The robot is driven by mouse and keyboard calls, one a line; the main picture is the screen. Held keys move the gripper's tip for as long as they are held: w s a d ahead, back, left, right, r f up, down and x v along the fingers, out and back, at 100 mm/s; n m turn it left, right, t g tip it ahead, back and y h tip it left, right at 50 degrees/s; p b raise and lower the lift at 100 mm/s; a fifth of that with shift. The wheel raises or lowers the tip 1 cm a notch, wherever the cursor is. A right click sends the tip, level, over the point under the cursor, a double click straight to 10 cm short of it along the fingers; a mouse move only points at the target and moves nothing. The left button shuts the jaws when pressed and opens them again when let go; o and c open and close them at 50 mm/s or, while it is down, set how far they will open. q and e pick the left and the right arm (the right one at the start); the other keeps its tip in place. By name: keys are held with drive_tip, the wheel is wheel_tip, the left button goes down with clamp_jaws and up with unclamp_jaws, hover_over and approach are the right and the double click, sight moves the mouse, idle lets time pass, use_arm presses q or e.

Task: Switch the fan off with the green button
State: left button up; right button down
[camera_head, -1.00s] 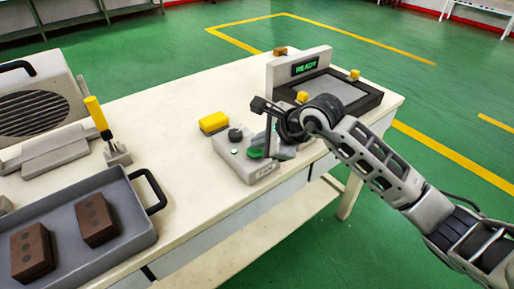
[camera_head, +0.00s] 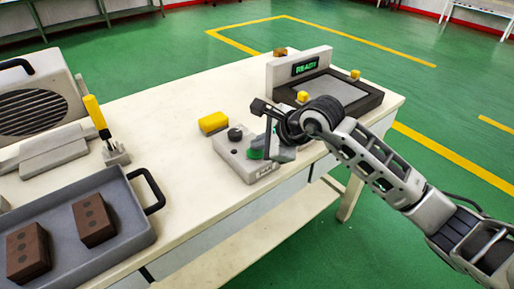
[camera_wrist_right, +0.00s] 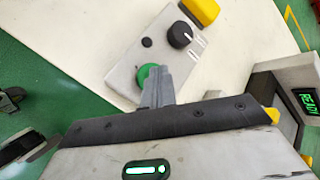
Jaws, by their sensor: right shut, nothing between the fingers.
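The green button (camera_head: 255,153) is on a light grey control box on the table. It also shows in the right wrist view (camera_wrist_right: 147,71), partly covered by my fingertips. My right gripper (camera_head: 267,152) is shut and empty, pointing down at the green button; its tips (camera_wrist_right: 157,76) overlap the button's edge, and touching looks likely. A black knob (camera_head: 235,134) and a small dark lamp (camera_wrist_right: 147,42) are on the same box. A grey unit with a slatted grille (camera_head: 36,112), possibly the fan, stands at the left. My left gripper is out of view.
A yellow block (camera_head: 213,122) lies behind the control box. A machine with a READY display (camera_head: 306,67) stands at the back right. A grey tray (camera_head: 110,258) with two brown blocks and a yellow-handled tool (camera_head: 97,117) are at the left. The middle tabletop is clear.

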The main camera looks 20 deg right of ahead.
sight(260, 153)
drive_tip(key=shift+r, duration=0.35)
drive_tip(key=shift+r+p, duration=2)
drive_tip(key=shift+r, duration=1.05)
drive_tip(key=shift+f, duration=0.1)
